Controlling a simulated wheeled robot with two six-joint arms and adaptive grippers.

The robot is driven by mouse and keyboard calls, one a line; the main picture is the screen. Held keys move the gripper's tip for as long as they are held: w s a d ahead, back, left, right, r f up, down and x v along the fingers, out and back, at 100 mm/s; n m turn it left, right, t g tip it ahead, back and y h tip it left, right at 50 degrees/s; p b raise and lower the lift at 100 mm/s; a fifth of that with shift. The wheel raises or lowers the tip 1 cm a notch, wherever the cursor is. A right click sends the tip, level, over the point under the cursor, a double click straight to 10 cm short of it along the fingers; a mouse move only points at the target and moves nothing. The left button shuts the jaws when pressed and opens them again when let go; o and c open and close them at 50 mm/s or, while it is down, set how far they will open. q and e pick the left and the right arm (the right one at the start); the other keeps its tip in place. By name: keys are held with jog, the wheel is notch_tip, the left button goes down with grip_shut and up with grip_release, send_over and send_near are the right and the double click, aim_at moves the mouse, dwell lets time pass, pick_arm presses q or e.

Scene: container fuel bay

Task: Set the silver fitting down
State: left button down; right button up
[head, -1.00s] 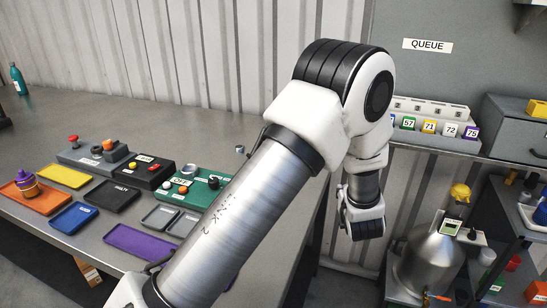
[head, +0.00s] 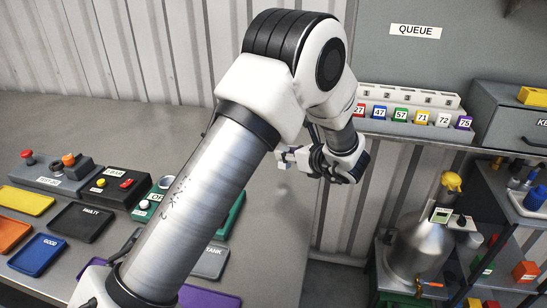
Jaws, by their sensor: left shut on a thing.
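My left gripper (head: 284,158) shows at the end of my left arm, above the right part of the grey workbench (head: 265,225). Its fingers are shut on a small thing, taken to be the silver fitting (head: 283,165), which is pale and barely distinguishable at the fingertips. It appears to be above the bench top; I cannot tell whether it touches. My arm hides the middle of the bench. My right gripper is not in view.
Left on the bench are a yellow tray (head: 24,201), a black FAULTY tray (head: 80,224), a blue GOOD tray (head: 37,255) and control boxes (head: 55,178). A grey tray (head: 210,262) lies right of my arm. The QUEUE rack (head: 405,125) and a metal vessel (head: 420,250) stand right.

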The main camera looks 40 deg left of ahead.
pick_arm(q)
jog(key=a, duration=0.2)
jog(key=s+a, duration=0.1)
jog(key=a, duration=0.1)
jog(key=shift+f+p, duration=0.1)
jog(key=shift+p, duration=0.25)
notch_tip(320, 180, down, 4)
jog(key=shift+w+r+p, duration=0.1)
jog(key=shift+r+p, duration=0.15)
jog(key=shift+p, duration=0.25)
jog(key=shift+f, duration=0.1)
jog(key=shift+b, duration=0.35)
jog(key=c, duration=0.9)
grip_release()
jog(key=shift+o, duration=0.2)
